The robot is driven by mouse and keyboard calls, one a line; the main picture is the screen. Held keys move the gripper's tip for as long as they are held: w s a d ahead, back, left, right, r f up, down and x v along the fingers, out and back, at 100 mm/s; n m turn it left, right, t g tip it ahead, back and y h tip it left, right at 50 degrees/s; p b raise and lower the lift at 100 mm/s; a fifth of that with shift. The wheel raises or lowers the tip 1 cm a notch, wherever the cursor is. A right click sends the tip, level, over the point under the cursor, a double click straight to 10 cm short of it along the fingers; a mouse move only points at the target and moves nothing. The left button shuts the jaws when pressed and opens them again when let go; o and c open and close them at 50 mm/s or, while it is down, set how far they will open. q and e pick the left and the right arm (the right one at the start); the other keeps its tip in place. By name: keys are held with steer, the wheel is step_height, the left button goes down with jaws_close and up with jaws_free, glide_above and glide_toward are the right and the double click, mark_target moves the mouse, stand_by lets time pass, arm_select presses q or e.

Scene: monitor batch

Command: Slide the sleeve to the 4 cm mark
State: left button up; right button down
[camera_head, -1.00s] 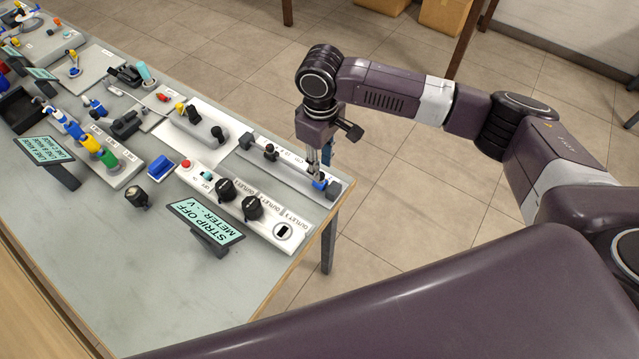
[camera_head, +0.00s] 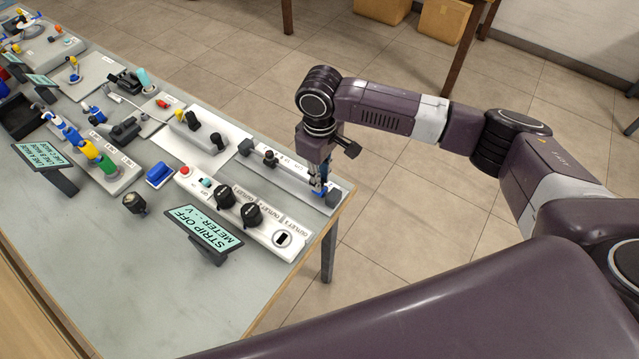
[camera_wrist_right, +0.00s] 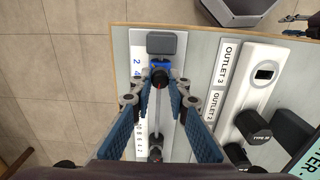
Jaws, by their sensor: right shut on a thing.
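The blue sleeve (camera_head: 322,190) sits on the thin rod of a white scale rail (camera_head: 293,169), close to the dark end block (camera_head: 332,198) at the table's right corner. The right wrist view shows the sleeve (camera_wrist_right: 161,65) just short of the end block (camera_wrist_right: 166,43), beside the printed 2 and 4. A dark round knob (camera_wrist_right: 160,79) is at the sleeve. My right gripper (camera_head: 317,187) is down at the sleeve; its fingertips (camera_wrist_right: 159,80) are shut on the knob, one on each side. Its fingers partly hide the scale. My left gripper is not seen.
An outlet strip with dark knobs (camera_head: 250,215) lies parallel and close to the rail. A STRIP OFF meter sign (camera_head: 203,228) stands in front. A dark block (camera_wrist_right: 156,147) stands farther along the rod. Free floor lies beyond the table edge.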

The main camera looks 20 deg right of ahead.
steer(key=shift+w+a, duration=0.9)
steer(key=shift+w, duration=0.3)
steer(key=c, duration=1.8)
jaws_free()
steer(key=shift+o, duration=0.2)
steer(key=shift+r, duration=0.1)
steer(key=shift+r+p, duration=2.4)
steer(key=shift+p, duration=0.45)
